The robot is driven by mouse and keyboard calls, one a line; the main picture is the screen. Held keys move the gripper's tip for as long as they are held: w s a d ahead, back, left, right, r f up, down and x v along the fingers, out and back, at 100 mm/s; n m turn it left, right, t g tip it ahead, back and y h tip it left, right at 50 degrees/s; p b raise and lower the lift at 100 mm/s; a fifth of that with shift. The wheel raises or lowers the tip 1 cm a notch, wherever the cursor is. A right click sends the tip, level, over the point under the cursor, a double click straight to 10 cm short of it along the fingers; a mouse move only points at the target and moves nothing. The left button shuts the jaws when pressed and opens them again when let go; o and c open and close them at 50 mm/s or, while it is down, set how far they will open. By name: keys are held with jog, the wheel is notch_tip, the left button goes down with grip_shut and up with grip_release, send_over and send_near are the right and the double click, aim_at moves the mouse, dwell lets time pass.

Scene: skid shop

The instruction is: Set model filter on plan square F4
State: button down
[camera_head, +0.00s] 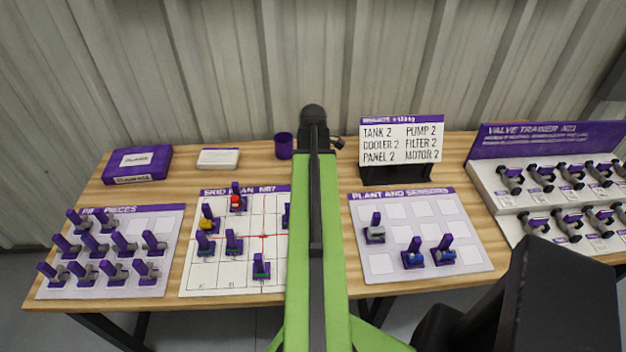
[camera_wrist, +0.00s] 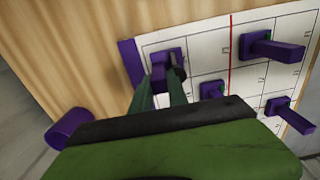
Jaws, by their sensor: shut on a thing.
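My gripper (camera_wrist: 166,84) is shut on a model with a purple base and tag and a dark grey body (camera_wrist: 167,66), taken to be the filter. It is over a square in the row beside the purple header; whether its base touches the sheet is unclear. The skid plan (camera_head: 205,278) is a white gridded sheet with red lines; it fills the right of the wrist view (camera_wrist: 207,58). My arm hides its right part and my gripper in the head view. Square F4's label is not readable.
Other models stand on the plan, including ones close to the held model (camera_wrist: 212,91) (camera_wrist: 275,48). A purple cup (camera_head: 284,146) stands behind the plan. Boards of pieces lie left (camera_head: 50,287) and right (camera_head: 480,205). A weights sign (camera_head: 401,140) stands behind.

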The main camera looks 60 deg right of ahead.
jog(key=shift+f+b, duration=0.45)
jog(key=shift+f, duration=0.05)
jog(key=c, duration=1.2)
grip_release()
jog(key=shift+r, duration=0.2)
jog(key=shift+r+p, duration=0.45)
jog(key=shift+p, duration=0.2)
notch_tip(320, 180, up, 7)
jog(key=p, duration=0.7)
jog(key=shift+w, duration=0.1)
